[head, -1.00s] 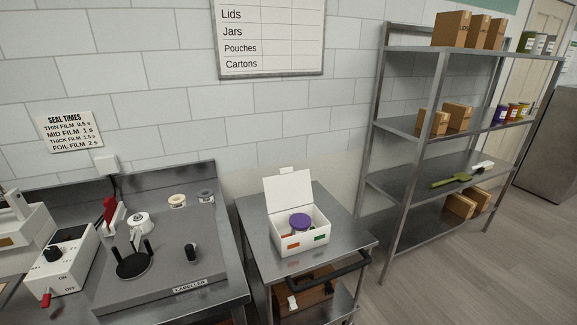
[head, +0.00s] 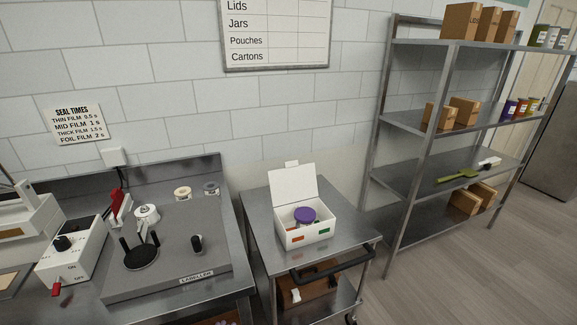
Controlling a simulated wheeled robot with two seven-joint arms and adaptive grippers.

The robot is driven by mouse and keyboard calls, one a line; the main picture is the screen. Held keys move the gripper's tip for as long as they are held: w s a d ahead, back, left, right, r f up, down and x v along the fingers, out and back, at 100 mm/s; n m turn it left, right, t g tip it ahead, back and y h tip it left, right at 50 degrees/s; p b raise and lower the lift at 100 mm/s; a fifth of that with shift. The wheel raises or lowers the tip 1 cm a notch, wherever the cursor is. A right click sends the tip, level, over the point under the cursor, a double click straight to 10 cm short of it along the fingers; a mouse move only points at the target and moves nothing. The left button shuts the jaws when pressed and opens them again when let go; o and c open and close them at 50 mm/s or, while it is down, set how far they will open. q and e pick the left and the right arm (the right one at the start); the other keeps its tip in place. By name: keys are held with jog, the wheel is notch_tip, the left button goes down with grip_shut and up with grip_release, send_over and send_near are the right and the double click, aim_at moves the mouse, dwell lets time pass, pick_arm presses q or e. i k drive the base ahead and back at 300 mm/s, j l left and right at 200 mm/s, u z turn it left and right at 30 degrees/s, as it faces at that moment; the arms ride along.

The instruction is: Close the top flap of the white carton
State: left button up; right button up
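The white carton (head: 307,236) stands on the top of a steel cart in the middle of the head view. Its top flap (head: 294,188) is open, standing up at the back and leaning slightly backward, with a small tab on its upper edge. A jar with a purple lid (head: 304,215) sits inside the carton. The carton's front has an orange and a green patch. Neither of my grippers shows in the head view.
The steel cart (head: 352,238) has bare room around the carton and a dark handle (head: 330,268) at its front. A labeller bench (head: 180,255) stands to the left. A steel shelf rack (head: 408,128) with boxes and jars stands to the right.

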aim_at(295, 182)
jog(key=i+j+z, duration=0.25)
jog(key=i+j, duration=0.25)
jog(key=j, duration=0.15)
jog(key=l+z, duration=0.35)
jog(key=l, duration=0.3)
jog(key=i+l+z, duration=0.15)
jog(key=l+z, duration=0.2)
jog(key=l, duration=0.3)
